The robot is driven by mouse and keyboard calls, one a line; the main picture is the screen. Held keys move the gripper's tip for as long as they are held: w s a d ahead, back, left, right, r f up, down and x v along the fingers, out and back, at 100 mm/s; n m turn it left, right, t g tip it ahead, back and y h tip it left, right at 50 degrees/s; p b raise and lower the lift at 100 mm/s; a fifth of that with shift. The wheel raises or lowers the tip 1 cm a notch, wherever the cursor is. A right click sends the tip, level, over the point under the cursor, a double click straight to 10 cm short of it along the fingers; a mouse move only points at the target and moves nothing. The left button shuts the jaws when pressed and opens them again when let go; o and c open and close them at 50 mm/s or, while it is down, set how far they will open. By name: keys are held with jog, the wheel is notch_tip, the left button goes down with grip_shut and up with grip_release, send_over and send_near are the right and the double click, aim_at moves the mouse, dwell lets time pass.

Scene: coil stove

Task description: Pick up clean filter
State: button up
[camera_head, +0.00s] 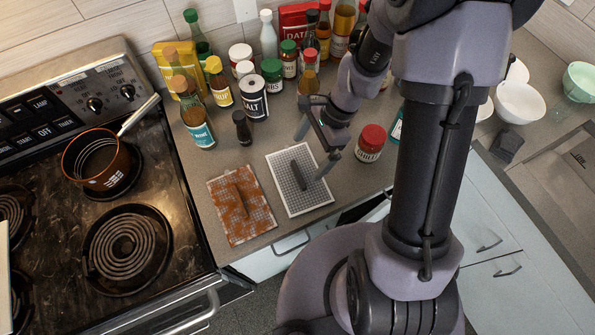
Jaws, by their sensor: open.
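The clean filter (290,203) is a white rectangular mesh panel with a dark raised handle bar (298,176). It lies flat on the countertop near the front edge. A second filter (232,221), stained brown and orange, lies just to its left with a similar bar. My gripper (317,152) is over the far right part of the clean filter, with its fingers apart and one finger reaching down near the bar's right side. Nothing shows between the fingers. I cannot tell whether a finger touches the filter.
Several bottles and jars crowd the counter behind the filters. A dark small bottle (242,127) and a red-lidded jar (370,143) stand closest. The coil stove (85,215) with a brown pot (98,160) is at left. White bowls (519,103) sit at right.

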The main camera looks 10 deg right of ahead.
aim_at(299, 173)
jog(key=x, duration=0.2)
jog(key=shift+a+f+b, duration=0.15)
jog(key=shift+f+b, duration=0.15)
jog(key=x, duration=0.1)
jog(key=b+x, duration=0.1)
jog(key=x, duration=0.1)
jog(key=b+x, duration=0.1)
jog(key=x, duration=0.1)
jog(key=shift+s+f, duration=0.2)
jog(key=shift+s, duration=0.1)
jog(key=shift+r, duration=0.1)
jog(key=c, duration=1.4)
